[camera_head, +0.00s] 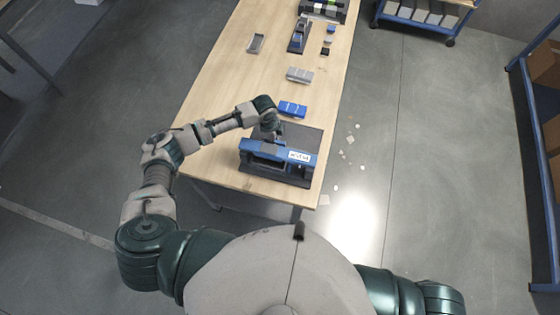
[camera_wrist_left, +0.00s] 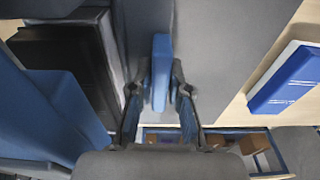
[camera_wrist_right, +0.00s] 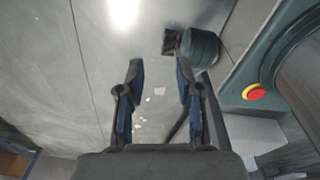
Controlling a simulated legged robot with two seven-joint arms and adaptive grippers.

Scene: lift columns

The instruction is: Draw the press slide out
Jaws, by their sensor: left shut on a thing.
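The press (camera_head: 278,150) is a blue frame with a white label on a dark base, near the front end of the wooden table. My left gripper (camera_head: 268,126) is at the far side of the press, partly hidden by its own wrist. In the left wrist view, its two fingers (camera_wrist_left: 158,78) close on an upright blue bar (camera_wrist_left: 161,52), which seems to be the slide's handle. A grey flat surface (camera_wrist_left: 212,45) lies beyond the bar. How far the slide is out, I cannot tell. My right gripper (camera_wrist_right: 160,66) is open and empty above the floor.
A blue block (camera_head: 292,108) lies just behind the press, with a grey block (camera_head: 299,75) farther back. Another blue device (camera_head: 299,37) and small parts stand at the far end. The table's left side (camera_head: 215,100) is mostly clear. Pale scraps (camera_head: 350,139) lie on the floor at right.

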